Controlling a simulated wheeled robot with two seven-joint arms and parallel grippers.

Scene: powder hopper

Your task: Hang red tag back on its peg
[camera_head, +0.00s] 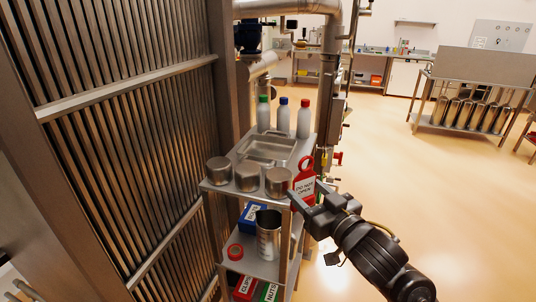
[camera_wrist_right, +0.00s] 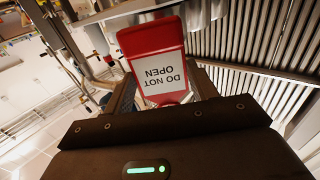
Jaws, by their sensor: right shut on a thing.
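The red tag (camera_head: 304,177) has a white "DO NOT OPEN" label and a loop at its top in the head view. It is upright at the right side of the steel cart, in front of the pipework. My right gripper (camera_head: 303,199) is shut on its lower end. In the right wrist view the tag (camera_wrist_right: 152,45) shows upside down between the fingers, its label facing the camera. I cannot make out the peg in either view. My left gripper is not in view.
The cart (camera_head: 213,187) carries several metal cups, a steel tray (camera_head: 268,149) and capped bottles (camera_head: 283,121). A steel jug (camera_head: 268,235) stands on its lower shelf. A red valve handle (camera_head: 337,158) sits beside the pipework. Open floor lies to the right.

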